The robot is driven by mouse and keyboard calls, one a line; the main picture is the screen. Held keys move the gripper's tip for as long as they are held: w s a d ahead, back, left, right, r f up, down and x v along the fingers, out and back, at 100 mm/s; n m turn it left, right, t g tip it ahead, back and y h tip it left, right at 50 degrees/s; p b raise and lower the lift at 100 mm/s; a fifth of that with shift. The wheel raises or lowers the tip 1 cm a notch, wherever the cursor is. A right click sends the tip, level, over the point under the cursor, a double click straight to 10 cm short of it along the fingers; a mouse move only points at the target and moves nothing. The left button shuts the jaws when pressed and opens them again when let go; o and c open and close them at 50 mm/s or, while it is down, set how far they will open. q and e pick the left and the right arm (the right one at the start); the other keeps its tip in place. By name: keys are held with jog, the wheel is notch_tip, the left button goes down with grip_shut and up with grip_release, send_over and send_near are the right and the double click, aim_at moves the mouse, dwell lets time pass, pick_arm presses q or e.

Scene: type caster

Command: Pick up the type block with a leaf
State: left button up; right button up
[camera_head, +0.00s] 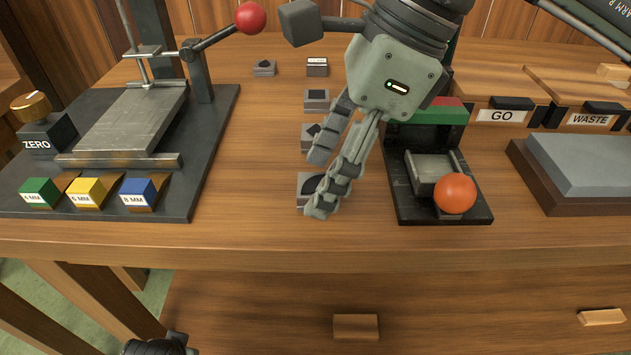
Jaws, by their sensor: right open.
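Several small grey type blocks stand on the wooden table in the middle. The front block (305,184) carries a dark shape and is partly hidden by my right gripper (322,182). Another block (308,131) stands behind it, also partly covered by a finger. Further back are a third block (317,95), a block with a pale face (317,67) and one to its left (265,69). The marks are too small to tell which is a leaf. My right gripper is open, its fingertips over or beside the front blocks; contact cannot be told.
At left stands a dark press base (205,150) with a red-ball lever (250,18) and coloured mm blocks (88,191). Right of the gripper is a black fixture with an orange ball (455,193). GO (502,115) and WASTE (590,119) trays and a grey stone (590,160) lie right.

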jog(key=shift+a+f, duration=0.15)
jog(key=shift+f, duration=0.2)
jog(key=shift+c, duration=0.4)
jog(key=c, duration=1.2)
grip_shut()
jog(key=shift+r, duration=0.15)
